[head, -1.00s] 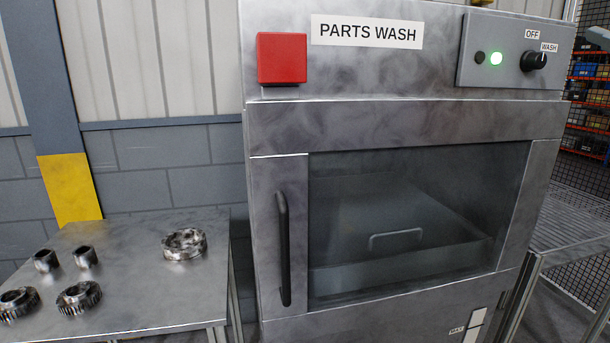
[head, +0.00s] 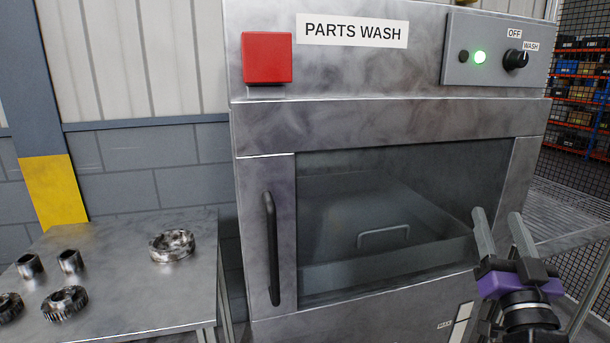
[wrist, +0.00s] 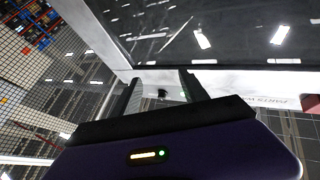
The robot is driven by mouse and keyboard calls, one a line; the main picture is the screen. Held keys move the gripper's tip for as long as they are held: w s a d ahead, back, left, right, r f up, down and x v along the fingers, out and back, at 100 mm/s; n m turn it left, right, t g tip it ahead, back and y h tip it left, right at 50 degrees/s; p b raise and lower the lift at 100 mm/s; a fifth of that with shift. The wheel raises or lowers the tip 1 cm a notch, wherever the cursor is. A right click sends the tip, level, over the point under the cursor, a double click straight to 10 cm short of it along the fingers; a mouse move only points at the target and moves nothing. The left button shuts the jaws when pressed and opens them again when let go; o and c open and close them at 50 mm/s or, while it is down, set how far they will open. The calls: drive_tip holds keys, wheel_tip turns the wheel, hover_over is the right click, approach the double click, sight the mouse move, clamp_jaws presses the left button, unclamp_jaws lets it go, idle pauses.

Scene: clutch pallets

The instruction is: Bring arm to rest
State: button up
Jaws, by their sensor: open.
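My gripper (head: 501,234) is at the lower right of the head view, in front of the parts washer's lower right side. Its two grey fingers point up and stand apart, with nothing between them. In the wrist view my gripper (wrist: 161,84) also shows its fingers spread and empty, with the washer's front close behind them. The parts washer (head: 380,125) is a grey metal cabinet with a shut glass door (head: 400,190). I cannot tell the exact gap between the fingers and the washer.
A metal table (head: 150,300) at left carries several dark metal rings and gears. A wire-topped table (head: 575,220) stands right of the washer, by a mesh fence (head: 580,110).

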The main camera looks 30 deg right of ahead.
drive_tip(key=s+a+f+n+y, duration=0.2)
drive_tip(key=s+a+f+y, duration=0.15)
drive_tip(key=a+f, duration=0.55)
drive_tip(key=s+a+f+n+y, duration=0.1)
drive_tip(key=s+a+f+y, duration=0.25)
drive_tip(key=a+f, duration=0.6)
drive_tip(key=s+a+f+n+g+y, duration=0.1)
drive_tip(key=s+a+f+n+y, duration=0.2)
drive_tip(key=s+a, duration=0.4)
drive_tip(key=s+a+f+n+g+y, duration=0.2)
drive_tip(key=s+a+f+n+y, duration=0.1)
drive_tip(key=s+a, duration=0.5)
drive_tip(key=shift+s+f+g+y, duration=0.35)
drive_tip(key=shift+s+y, duration=0.1)
drive_tip(key=shift+y, duration=0.25)
